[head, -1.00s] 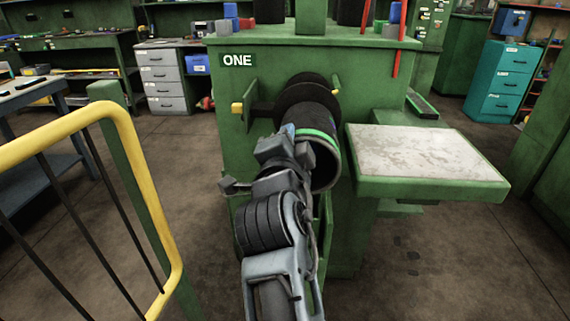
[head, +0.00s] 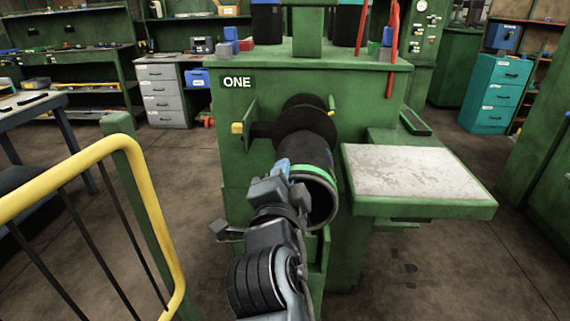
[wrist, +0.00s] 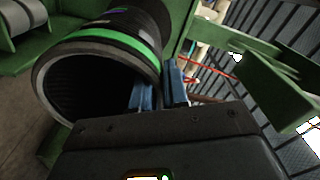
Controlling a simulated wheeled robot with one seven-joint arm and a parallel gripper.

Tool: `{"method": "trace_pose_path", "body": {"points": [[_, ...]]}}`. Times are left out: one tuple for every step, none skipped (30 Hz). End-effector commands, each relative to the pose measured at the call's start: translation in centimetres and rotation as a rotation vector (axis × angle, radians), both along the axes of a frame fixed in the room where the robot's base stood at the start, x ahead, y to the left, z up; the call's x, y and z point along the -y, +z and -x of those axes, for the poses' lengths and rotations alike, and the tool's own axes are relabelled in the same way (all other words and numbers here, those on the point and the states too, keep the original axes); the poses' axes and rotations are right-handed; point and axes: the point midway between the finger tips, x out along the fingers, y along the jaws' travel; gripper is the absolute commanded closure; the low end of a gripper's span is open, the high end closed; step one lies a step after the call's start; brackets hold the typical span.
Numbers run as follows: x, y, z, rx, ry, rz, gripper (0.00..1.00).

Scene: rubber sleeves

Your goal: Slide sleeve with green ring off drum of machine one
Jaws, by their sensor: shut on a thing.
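The black sleeve with the green ring (head: 305,158) lies nearly level in front of machine one, its open end towards me. The green ring runs around it close to that end and shows large in the wrist view (wrist: 112,37). My gripper (wrist: 160,88) is shut on the sleeve's wall at the rim, one blue finger inside the opening and one outside. The drum of machine one (head: 300,122) shows dark behind the sleeve, by a round black flange. The sleeve's inside looks dark and hollow; how far the drum reaches into it is hidden.
The green machine body (head: 245,105) bears the sign ONE. A side table with a worn pale top (head: 415,170) stands just right of the sleeve. A yellow-topped railing (head: 75,172) is at the left. The floor between the railing and the machine is clear.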

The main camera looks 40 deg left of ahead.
Motion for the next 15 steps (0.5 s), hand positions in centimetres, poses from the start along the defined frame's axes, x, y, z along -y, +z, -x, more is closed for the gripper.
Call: {"method": "trace_pose_path", "body": {"points": [[0.2,0.6,0.3,0.005,0.001,-0.003,1.0],[0.3,0.5,0.5,0.005,0.001,-0.003,1.0],[0.4,0.5,0.7,0.005,0.001,-0.003,1.0],[0.5,0.5,0.9,0.006,0.001,-0.002,1.0],[0.6,0.5,1.0,0.006,0.001,-0.002,1.0],[0.7,0.5,1.3,0.006,0.001,-0.002,1.0],[0.8,0.5,1.4,0.007,0.001,-0.003,1.0],[0.9,0.5,1.6,0.007,0.001,-0.003,1.0],[1.0,0.5,1.8,0.005,0.002,-0.003,1.0],[1.1,0.5,2.0,0.005,0.002,-0.003,1.0],[1.2,0.5,2.2,0.005,0.002,-0.003,1.0],[1.4,0.5,2.4,0.005,0.002,-0.003,1.0],[1.5,0.5,2.5,0.006,0.001,-0.004,1.0],[1.6,0.5,2.7,0.007,0.001,-0.003,1.0],[1.7,0.5,2.9,0.006,0.001,-0.002,1.0]]}}
